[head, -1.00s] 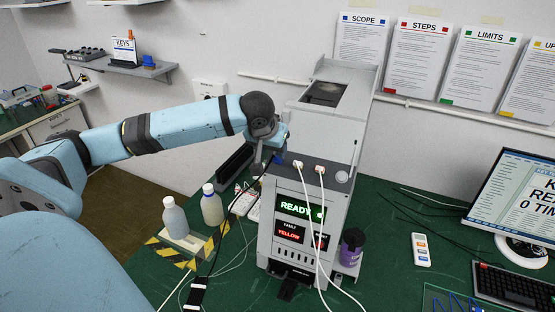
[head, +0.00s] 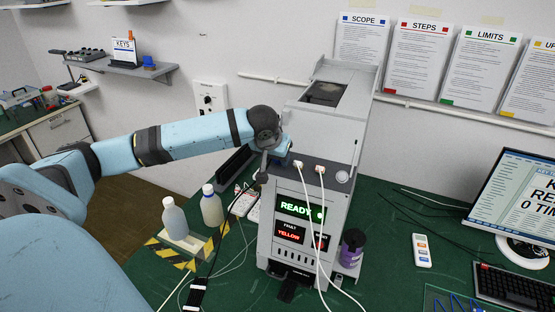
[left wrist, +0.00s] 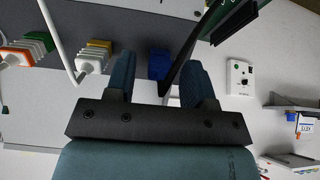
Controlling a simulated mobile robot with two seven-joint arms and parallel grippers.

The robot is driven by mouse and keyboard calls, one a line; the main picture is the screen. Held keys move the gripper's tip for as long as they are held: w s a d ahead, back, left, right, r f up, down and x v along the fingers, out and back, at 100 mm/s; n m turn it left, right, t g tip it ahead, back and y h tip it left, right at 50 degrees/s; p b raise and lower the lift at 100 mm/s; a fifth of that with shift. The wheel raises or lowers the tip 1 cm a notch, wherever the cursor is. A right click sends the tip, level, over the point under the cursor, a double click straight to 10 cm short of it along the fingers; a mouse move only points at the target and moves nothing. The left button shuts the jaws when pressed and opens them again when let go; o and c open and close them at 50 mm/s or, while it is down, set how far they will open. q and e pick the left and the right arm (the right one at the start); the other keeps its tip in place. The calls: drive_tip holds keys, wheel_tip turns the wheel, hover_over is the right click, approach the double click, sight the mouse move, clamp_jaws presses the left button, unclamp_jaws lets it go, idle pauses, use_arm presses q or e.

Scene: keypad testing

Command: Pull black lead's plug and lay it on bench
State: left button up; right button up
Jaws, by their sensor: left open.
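My left gripper (head: 270,160) is at the left top edge of the grey tester (head: 325,140), beside the white plugs (head: 298,164). In the left wrist view its two fingers (left wrist: 160,75) are apart and open. A blue block (left wrist: 159,64) shows between them, in line with the white plugs (left wrist: 90,62). The black lead (left wrist: 186,62) crosses between the fingers, near the right one. In the head view the black lead (head: 228,215) runs down to the bench left of the tester. Its plug is largely hidden, and I cannot tell whether it is seated. My right gripper is not in view.
Two bottles (head: 212,205) stand left of the tester on the green bench (head: 400,200). A purple container (head: 352,245) is at its right side. A white remote (head: 421,250), monitor (head: 520,195) and keyboard (head: 510,287) lie farther right. White leads hang down the tester's front.

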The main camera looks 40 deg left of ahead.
use_arm(q)
drive_tip(key=shift+r+p, duration=0.1)
drive_tip(key=shift+p, duration=0.2)
idle(0.7)
clamp_jaws()
drive_tip(key=shift+s+f+v, duration=0.1)
drive_tip(key=shift+s+v, duration=0.1)
drive_tip(key=shift+v, duration=0.75)
drive_tip(key=shift+s+f+v, duration=0.1)
drive_tip(key=shift+s+v, duration=0.1)
drive_tip(key=shift+v, duration=0.8)
drive_tip(key=shift+s+f+v, duration=0.1)
drive_tip(key=shift+s+v, duration=0.1)
drive_tip(key=shift+v, duration=0.75)
drive_tip(key=shift+d, duration=0.15)
